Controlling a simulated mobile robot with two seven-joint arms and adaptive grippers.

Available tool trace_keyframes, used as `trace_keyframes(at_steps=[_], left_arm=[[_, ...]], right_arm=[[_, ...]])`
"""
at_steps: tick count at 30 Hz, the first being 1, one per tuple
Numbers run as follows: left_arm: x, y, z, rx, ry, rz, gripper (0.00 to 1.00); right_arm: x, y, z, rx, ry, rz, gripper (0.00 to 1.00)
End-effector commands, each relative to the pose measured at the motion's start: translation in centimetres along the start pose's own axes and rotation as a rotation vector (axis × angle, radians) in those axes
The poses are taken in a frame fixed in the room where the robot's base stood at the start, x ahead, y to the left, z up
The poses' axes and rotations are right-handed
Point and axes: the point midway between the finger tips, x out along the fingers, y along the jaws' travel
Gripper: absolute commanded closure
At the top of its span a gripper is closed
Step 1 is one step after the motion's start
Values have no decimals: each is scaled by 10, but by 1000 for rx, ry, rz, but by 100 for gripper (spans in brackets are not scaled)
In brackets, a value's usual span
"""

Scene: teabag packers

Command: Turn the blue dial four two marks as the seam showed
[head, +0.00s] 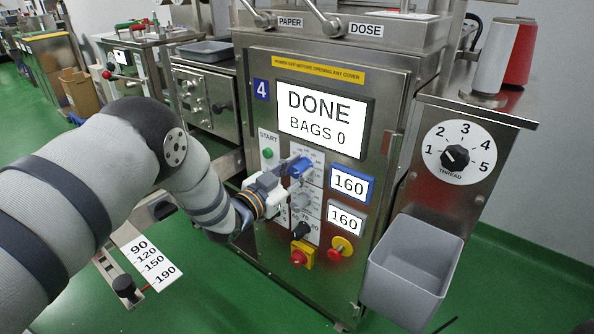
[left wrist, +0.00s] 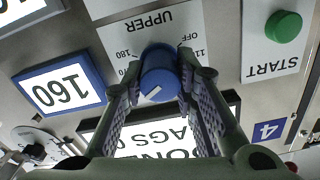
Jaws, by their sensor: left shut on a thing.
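The blue dial (head: 299,167) is on the front panel of the machine marked 4, under the screen. In the left wrist view the blue dial (left wrist: 158,76) sits between my left fingers, with a white pointer line on its face. My left gripper (head: 283,175) is shut on it, and the fingers (left wrist: 160,85) touch its sides. The label beside it reads UPPER, with OFF and 180 among its marks. The blue-framed display (head: 351,184) reads 160. The main screen (head: 322,118) reads DONE, BAGS 0. My right gripper is not in view.
Below are a grey-framed display (head: 345,217) also reading 160, a black knob (head: 301,230) and red buttons on yellow (head: 299,257). A green START button (head: 267,153) is left of the dial. A THREAD dial (head: 455,157) and a grey bin (head: 415,268) are at right.

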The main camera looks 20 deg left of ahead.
Motion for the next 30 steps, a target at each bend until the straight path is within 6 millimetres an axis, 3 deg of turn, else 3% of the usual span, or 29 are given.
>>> trace_keyframes(at_steps=[8, 30], left_arm=[[0, -1, 1, -110, -2, -1, 100], [-1, -1, 3, -770, -4, -2, 100]], right_arm=[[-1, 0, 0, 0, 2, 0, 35], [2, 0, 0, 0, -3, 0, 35]])
